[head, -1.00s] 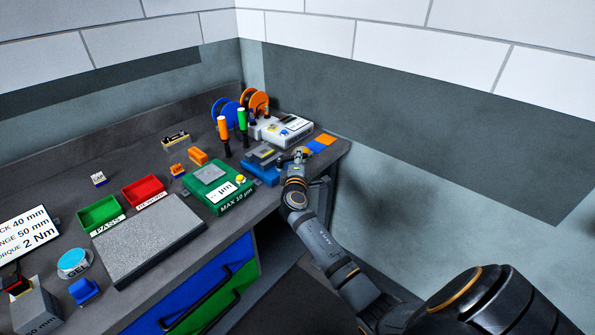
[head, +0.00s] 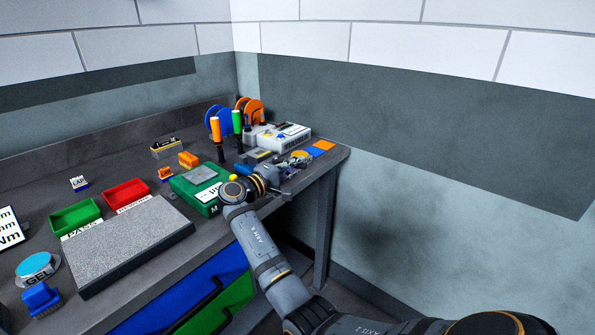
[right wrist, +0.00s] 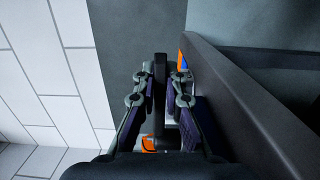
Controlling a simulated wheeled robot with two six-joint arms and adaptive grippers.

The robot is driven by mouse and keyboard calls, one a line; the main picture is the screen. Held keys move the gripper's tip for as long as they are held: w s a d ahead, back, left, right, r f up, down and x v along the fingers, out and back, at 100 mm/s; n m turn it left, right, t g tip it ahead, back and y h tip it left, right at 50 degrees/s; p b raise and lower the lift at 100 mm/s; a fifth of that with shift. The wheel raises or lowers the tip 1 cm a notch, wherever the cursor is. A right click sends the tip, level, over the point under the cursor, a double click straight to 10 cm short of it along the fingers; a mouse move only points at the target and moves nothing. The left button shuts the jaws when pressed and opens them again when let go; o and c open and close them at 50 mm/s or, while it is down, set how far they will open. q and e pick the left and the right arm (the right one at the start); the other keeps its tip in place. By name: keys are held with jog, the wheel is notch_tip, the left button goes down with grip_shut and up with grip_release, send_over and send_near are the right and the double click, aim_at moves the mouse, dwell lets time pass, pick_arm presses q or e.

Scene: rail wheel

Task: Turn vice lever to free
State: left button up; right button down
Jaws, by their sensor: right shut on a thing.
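The vice is mostly hidden in the head view; a bit of its blue body (head: 243,168) shows behind my right wrist, near the right end of the bench. A dark bar (right wrist: 160,75), which looks like the vice lever, stands lengthwise between the fingers in the right wrist view. My right gripper (head: 286,171) is at the bench's front edge beside the vice. In the right wrist view my right gripper (right wrist: 161,88) is shut on the bar, with a finger on each side. The lever's setting cannot be read. My left gripper is not in view.
A green gauge box (head: 193,197) stands just left of my right wrist. Screwdrivers (head: 216,132), spools (head: 254,110) and a white device (head: 290,135) stand behind. A grey plate (head: 130,243) and green (head: 76,217) and red (head: 127,193) trays lie left. The floor beyond the bench end is clear.

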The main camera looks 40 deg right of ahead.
jog(key=shift+s+a+m+g, duration=0.1)
jog(key=shift+a+m+g, duration=0.05)
jog(key=shift+m+g, duration=0.2)
jog(key=c, duration=1.7)
grip_release()
jog(key=shift+s+a, duration=0.15)
jog(key=shift+a, duration=1.1)
jog(key=shift+s+a, duration=0.2)
jog(key=shift+a, duration=1)
jog(key=shift+s+a, duration=0.15)
jog(key=shift+a, duration=1.1)
